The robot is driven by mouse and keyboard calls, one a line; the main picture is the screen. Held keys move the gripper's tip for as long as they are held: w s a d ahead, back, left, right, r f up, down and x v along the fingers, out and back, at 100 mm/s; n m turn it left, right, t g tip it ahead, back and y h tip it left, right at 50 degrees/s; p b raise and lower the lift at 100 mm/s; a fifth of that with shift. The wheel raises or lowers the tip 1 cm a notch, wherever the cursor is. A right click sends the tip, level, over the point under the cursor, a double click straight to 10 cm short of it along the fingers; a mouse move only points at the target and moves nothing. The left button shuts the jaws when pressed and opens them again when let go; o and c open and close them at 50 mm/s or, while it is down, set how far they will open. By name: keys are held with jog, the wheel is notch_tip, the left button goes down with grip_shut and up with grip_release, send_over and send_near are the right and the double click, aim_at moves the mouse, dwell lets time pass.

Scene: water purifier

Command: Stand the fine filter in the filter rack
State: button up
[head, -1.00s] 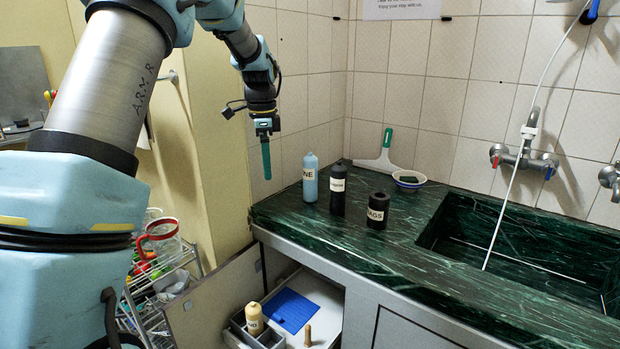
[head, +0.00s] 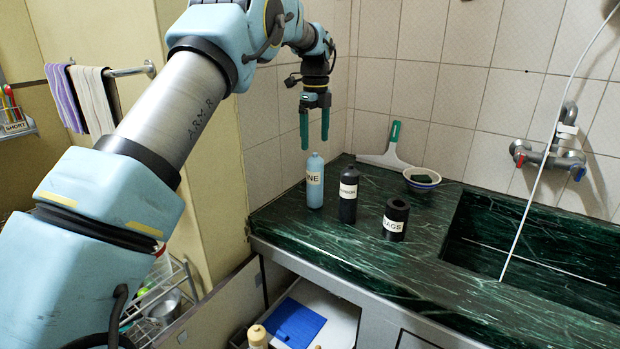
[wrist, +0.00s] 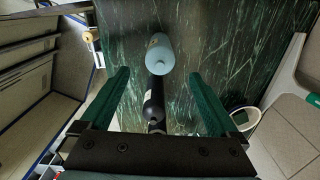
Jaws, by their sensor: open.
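The fine filter (head: 315,190) is a light blue bottle with a white label, partly readable as "INE", standing upright at the counter's left end. In the wrist view the fine filter (wrist: 160,52) shows between and beyond the fingertips. My gripper (head: 314,142) is open and empty, its green fingers pointing down just above the fine filter's top. The filter rack is in the open cabinet below, mostly cut off at the head view's bottom edge; a beige filter (head: 257,337) stands there.
A black bottle (head: 348,200) stands close right of the fine filter, and a black cylinder (head: 396,219) labelled "AGS" is further right. A squeegee (head: 387,150) and bowl (head: 421,180) are behind. A blue mat (head: 294,323) lies in the cabinet. The sink is at right.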

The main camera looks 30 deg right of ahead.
aim_at(315, 168)
notch_tip(315, 168, down, 5)
jog(key=shift+r+p, duration=0.2)
jog(key=shift+p, duration=0.2)
jog(key=shift+f+p, duration=1.2)
jog(key=shift+f, duration=1.55)
grip_shut()
